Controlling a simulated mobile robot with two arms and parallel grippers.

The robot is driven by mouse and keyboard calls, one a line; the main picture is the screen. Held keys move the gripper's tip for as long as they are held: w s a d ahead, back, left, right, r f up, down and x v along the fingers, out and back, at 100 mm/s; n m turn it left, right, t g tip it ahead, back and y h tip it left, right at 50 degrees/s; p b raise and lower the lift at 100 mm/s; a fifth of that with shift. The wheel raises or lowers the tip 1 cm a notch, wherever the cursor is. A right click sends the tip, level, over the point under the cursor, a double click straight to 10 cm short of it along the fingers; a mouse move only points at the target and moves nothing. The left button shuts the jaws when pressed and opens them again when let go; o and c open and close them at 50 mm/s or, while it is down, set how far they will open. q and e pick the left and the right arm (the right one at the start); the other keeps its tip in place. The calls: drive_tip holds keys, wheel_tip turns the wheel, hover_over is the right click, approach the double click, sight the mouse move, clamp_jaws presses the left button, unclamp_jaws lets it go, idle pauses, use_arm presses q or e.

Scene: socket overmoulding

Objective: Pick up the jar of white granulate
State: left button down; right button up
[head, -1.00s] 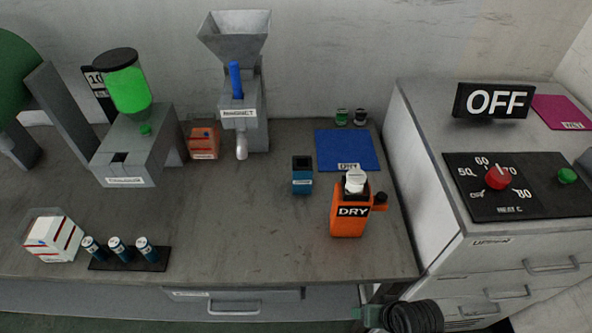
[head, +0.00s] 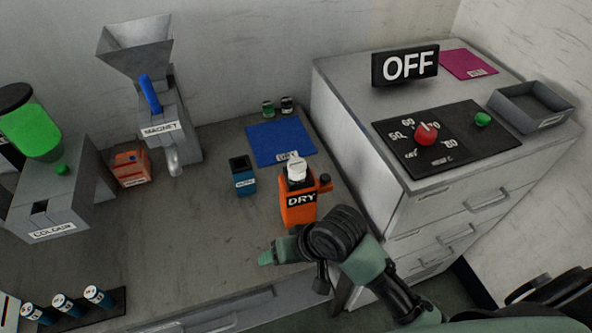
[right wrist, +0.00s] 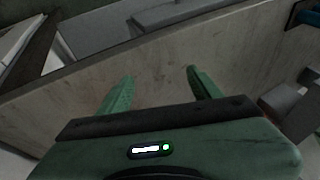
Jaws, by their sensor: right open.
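An orange container labelled DRY (head: 298,209) stands on the grey bench, with a white capped jar-like piece (head: 297,168) at its top; I cannot tell whether it holds white granulate. Two small jars, one green (head: 268,108) and one dark with a pale top (head: 287,104), stand at the back by the wall; their contents are too small to tell. My right gripper (head: 267,257) is over the bench's front part, in front of and left of the orange container. In the right wrist view the right gripper (right wrist: 160,84) has its fingers apart, with nothing between them. My left gripper is out of view.
A blue mat (head: 281,143) lies behind the orange container, and a small blue box (head: 243,176) stands left of it. The MAGNET hopper (head: 165,125) and COLOUR unit (head: 55,205) are further left. A drawer cabinet (head: 350,140) rises on the right.

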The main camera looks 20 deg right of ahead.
drive_tip(key=w+a+r+m+g, duration=0.1)
drive_tip(key=w+a+r, duration=0.3)
drive_tip(key=a+r, duration=0.1)
wheel_tip(320, 180, up, 18)
drive_tip(key=m+g+h, duration=0.3)
drive_tip(key=m+h, duration=0.1)
drive_tip(key=m, duration=1.2)
hover_over(297, 164)
drive_tip(key=shift+s+d+r, duration=0.15)
drive_tip(key=shift+s+r, duration=0.05)
drive_tip(key=shift+s, duration=0.1)
drive_tip(key=shift+d+f+m, duration=0.1)
drive_tip(key=shift+m, duration=0.2)
drive_tip(key=f, duration=0.2)
drive_tip(key=f+p, duration=0.1)
drive_tip(key=f, duration=0.2)
drive_tip(key=f+p, duration=0.1)
drive_tip(key=f, duration=0.1)
drive_tip(key=shift+w+a+f, duration=0.2)
drive_tip(key=shift+w+a, duration=0.05)
drive_tip(key=shift+w, duration=0.1)
clamp_jaws()
